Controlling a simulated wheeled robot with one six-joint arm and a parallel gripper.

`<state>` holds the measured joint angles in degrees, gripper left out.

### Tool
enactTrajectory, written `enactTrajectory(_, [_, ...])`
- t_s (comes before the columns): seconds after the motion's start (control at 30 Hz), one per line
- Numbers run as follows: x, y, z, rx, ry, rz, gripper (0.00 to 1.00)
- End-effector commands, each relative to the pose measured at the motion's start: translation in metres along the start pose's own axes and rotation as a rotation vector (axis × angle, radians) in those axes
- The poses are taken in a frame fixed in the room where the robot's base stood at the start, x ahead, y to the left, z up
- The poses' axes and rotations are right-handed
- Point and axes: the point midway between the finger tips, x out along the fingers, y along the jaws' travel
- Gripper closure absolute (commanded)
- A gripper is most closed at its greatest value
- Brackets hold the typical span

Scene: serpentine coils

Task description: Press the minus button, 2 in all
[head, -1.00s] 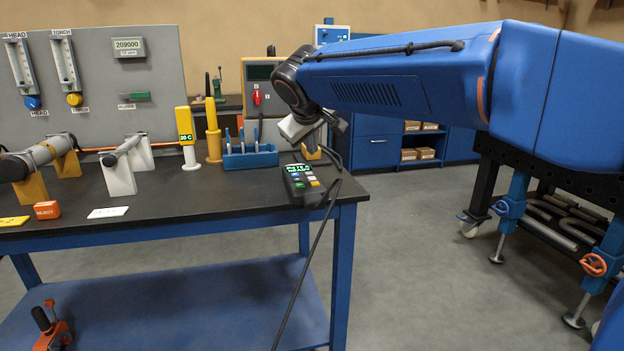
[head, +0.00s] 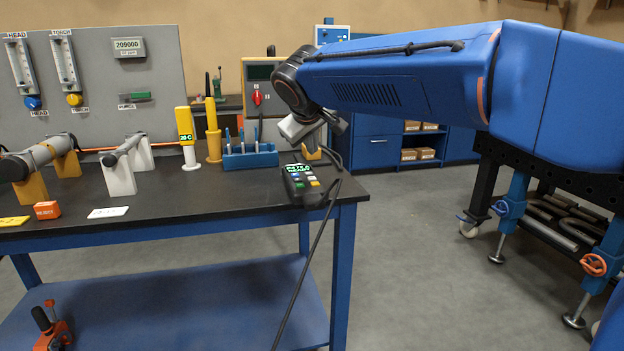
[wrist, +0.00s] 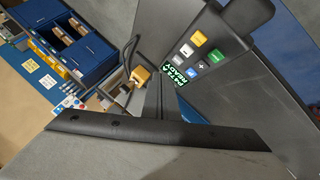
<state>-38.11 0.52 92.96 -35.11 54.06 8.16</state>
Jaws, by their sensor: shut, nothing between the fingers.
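A dark handheld control box (head: 299,186) lies near the right end of the black bench top. Its lit green display (wrist: 177,75) reads something like "READY" in the wrist view. Beside the display are a yellow button (wrist: 198,38), a white button (wrist: 186,50), a green button (wrist: 216,56), a blue button (wrist: 190,72) and a plus button (wrist: 201,66). I cannot clearly read which one is minus; the white one may carry it. My gripper (wrist: 158,78) is shut and empty, above the bench just beyond the box in the head view. I see no contact with a button.
A blue tool holder (head: 250,158) and yellow posts stand left of the box. A black cable (head: 308,262) hangs from the box over the bench's front edge. A tube on white supports (head: 122,172) and a gauge panel (head: 100,80) are further left.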

Motion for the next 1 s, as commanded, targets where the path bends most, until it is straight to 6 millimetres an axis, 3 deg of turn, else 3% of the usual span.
enactTrajectory(0.77, [-0.001,0.001,-0.001,0.0,0.0,0.0,1.0])
enactTrajectory(1.0, [-0.021,0.016,-0.016,0.002,0.002,0.001,1.0])
